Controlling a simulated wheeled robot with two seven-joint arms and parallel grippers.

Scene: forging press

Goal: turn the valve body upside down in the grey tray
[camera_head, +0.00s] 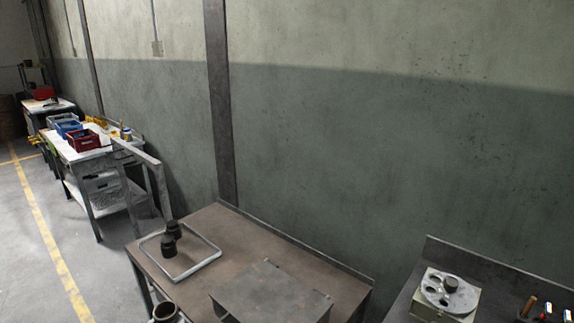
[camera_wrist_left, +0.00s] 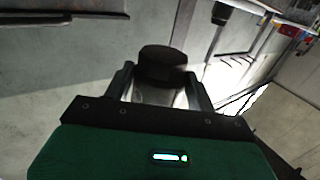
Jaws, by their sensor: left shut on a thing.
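The grey tray (camera_head: 190,272) is a shallow pale frame on the brown table. Two dark round parts, one in front (camera_head: 168,246) and one behind (camera_head: 174,229), stand close together at its far left side. In the left wrist view, my left gripper (camera_wrist_left: 160,90) is shut on the valve body (camera_wrist_left: 163,60), which shows a dark round end between the fingers. Its lower part is hidden by the gripper. In the head view I cannot clearly make out the left gripper or which dark part it holds. My right gripper is not in view.
A round open-ended part (camera_head: 165,313) shows at the bottom edge. A right-hand bench carries a round-plated fixture (camera_head: 449,292). A bench with bins (camera_head: 83,140) stands far left.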

